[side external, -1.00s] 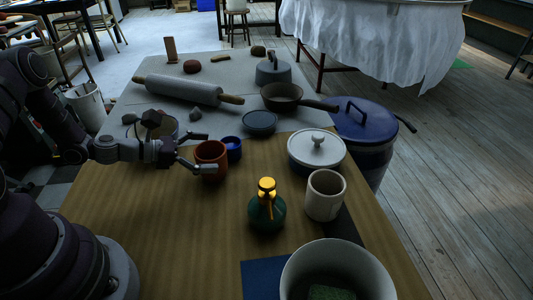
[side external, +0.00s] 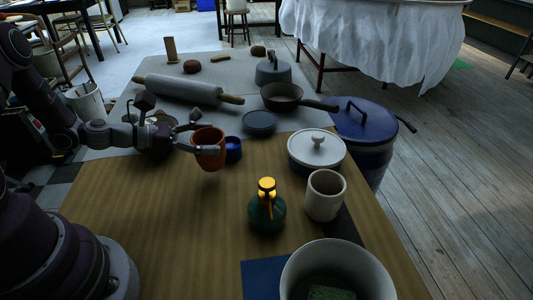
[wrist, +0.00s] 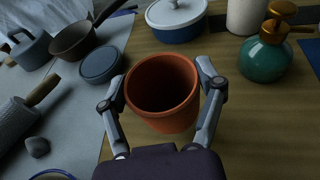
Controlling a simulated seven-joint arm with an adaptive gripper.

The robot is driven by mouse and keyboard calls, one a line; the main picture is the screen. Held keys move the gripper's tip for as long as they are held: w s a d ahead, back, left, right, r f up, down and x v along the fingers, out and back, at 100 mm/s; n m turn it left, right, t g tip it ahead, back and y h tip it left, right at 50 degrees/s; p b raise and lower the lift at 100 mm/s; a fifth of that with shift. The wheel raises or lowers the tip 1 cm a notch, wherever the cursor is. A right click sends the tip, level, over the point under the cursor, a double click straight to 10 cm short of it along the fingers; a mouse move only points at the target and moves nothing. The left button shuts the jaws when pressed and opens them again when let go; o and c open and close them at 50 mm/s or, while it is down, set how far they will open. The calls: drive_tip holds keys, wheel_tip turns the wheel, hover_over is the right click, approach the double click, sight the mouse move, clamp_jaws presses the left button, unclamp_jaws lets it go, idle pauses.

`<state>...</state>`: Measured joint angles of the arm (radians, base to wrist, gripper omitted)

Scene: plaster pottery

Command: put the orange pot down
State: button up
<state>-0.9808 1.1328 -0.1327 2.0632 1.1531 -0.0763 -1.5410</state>
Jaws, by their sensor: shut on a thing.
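The orange pot (side external: 209,149) is held in my gripper (side external: 205,138), upright or slightly tilted, and appears a little above the wooden table (side external: 130,215). In the wrist view the orange pot (wrist: 163,92) sits between the two fingers of my gripper (wrist: 162,85), one on each side, with its open mouth facing the camera. The inside is dark and looks empty.
A small blue cup (side external: 233,149) stands just right of the pot. The front left of the wooden table is clear.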

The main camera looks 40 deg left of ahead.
wheel_tip(320, 180, up, 5)
drive_tip(key=s+a+f+n+t+y, duration=0.2)
drive_tip(key=s+a+f+n+y, duration=0.15)
drive_tip(key=a+y, duration=0.2)
drive_tip(key=shift+n, duration=0.55)
drive_tip(key=shift+w+a+f, duration=0.75)
drive_tip(key=shift+w+a, duration=0.05)
drive_tip(key=shift+w, duration=1.7)
drive_tip(key=shift+w+a+f, duration=0.75)
drive_tip(key=shift+w+a, duration=0.05)
drive_tip(key=shift+w, duration=1.7)
drive_tip(key=shift+w+a+f, duration=0.75)
drive_tip(key=shift+w+a, duration=0.05)
drive_tip(key=shift+w, duration=1.7)
drive_tip(key=o, duration=1.2)
drive_tip(key=shift+f, duration=0.1)
